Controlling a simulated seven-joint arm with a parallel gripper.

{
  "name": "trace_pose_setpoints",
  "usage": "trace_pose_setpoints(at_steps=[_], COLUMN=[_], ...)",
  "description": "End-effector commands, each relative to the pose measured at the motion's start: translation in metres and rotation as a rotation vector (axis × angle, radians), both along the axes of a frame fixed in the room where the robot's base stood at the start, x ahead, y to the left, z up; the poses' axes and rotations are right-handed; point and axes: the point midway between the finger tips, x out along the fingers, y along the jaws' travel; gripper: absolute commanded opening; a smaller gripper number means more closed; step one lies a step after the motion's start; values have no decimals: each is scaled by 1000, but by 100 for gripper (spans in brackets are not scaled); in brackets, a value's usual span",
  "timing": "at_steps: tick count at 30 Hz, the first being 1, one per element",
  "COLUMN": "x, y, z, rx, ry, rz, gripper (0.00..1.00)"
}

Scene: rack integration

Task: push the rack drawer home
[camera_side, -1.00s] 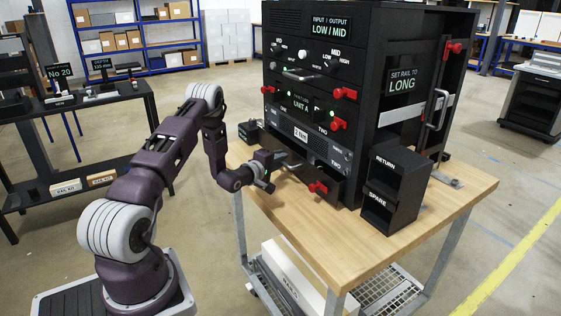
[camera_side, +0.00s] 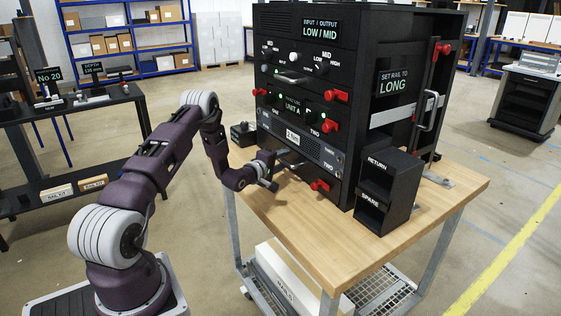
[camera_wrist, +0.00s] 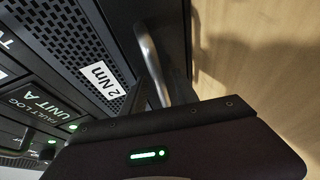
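The lowest drawer of the black rack (camera_side: 362,150) has a dark front with a red latch (camera_side: 320,186) at its right end. Its front stands close to the rack face; I cannot tell if it is flush. Its pale bar handle (camera_side: 289,166) is partly hidden by my gripper (camera_side: 270,184), which is low in front of the drawer at its left part. In the wrist view a silver bar handle (camera_wrist: 150,62) rises just beyond my gripper's dark housing with a green light.
A black RETURN/SPARE bin (camera_side: 387,193) stands on the wooden cart top (camera_side: 300,235), right of the drawer. A small dark box (camera_side: 243,134) sits at the cart's left back. Other red latches (camera_side: 330,126) stick out above. The cart top in front is clear.

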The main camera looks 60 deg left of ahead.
Motion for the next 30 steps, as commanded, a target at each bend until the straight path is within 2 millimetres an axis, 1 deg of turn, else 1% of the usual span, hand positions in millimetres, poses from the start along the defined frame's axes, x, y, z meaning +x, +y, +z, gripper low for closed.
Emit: trace_pose_setpoints(at_steps=[6, 8, 11, 15, 19, 22, 28, 30], x=[-1, -3, -19, -46, -61, -65, -64, -59], y=[0, -1, -6, -18, -25, -27, -27, -31], z=[-1, -1, 2, 8, 11, 13, 13, 20], rx=[-1, -2, -4, -4, -2, 0, 1, 24], ry=[2, 2, 3, 3, 2, 0, 1, 24], rz=[0, 1, 3, 3, 1, 0, 0, -13], gripper=[35, 35, 35, 35, 35, 35, 35, 35])
